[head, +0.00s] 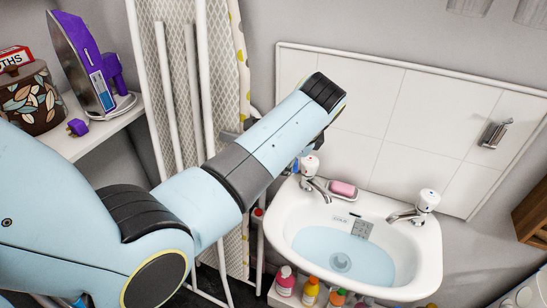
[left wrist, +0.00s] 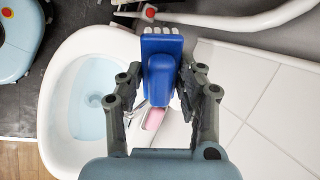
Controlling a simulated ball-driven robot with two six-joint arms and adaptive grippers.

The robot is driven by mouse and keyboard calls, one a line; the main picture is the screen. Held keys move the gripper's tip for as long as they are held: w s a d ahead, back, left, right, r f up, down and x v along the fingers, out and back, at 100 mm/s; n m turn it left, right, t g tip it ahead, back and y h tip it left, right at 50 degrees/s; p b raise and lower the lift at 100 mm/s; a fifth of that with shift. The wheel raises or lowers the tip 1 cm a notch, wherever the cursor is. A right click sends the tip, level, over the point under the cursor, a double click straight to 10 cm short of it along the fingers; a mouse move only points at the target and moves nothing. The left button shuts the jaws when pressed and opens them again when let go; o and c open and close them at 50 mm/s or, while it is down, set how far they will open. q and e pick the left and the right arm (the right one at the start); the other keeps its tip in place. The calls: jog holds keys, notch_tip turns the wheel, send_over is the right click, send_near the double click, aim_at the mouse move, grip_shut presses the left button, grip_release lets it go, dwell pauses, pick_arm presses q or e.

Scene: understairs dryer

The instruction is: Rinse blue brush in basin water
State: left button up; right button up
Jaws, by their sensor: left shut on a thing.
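The blue brush (left wrist: 160,80), with pale bristles at its far end, is held between the fingers of my left gripper (left wrist: 161,76) in the left wrist view. The fingers are shut on it. In the head view my arm hides most of that gripper, and only a bit of blue shows beside the left tap. The white basin (head: 275,222) is on the wall at right, with blue water (head: 318,248) in it. The basin (left wrist: 55,75) also shows at left in the left wrist view; the brush is to the side of its water. My right gripper is not seen.
Two taps (head: 310,172) (head: 424,203) and a pink soap (head: 343,188) on a dish are at the basin's back edge. Several bottles (head: 286,280) stand below it. An ironing board (head: 215,80) leans behind my arm. An iron (head: 80,60) stands on the left shelf.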

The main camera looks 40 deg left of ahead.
pick_arm(q)
jog(key=s+n+g+h+p, duration=0.1)
jog(key=s+n+h+p, duration=0.4)
jog(key=n, duration=0.6)
pick_arm(e)
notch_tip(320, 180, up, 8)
jog(key=p, duration=0.2)
pick_arm(q)
jog(key=n+y+b, duration=0.1)
jog(key=n+b, duration=0.1)
jog(key=b, duration=0.5)
send_near(282, 202)
jog(key=shift+a+f, duration=0.2)
jog(key=shift+f, duration=0.1)
jog(key=shift+w+f+b, duration=0.1)
jog(key=shift+f+b, duration=0.2)
jog(key=shift+b, duration=0.2)
jog(key=shift+f+b, duration=1.15)
jog(key=shift+f, duration=1)
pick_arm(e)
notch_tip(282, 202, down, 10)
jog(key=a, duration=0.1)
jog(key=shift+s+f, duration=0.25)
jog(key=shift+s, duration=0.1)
pick_arm(q)
jog(key=shift+f+b, duration=0.3)
jog(key=shift+b, duration=0.05)
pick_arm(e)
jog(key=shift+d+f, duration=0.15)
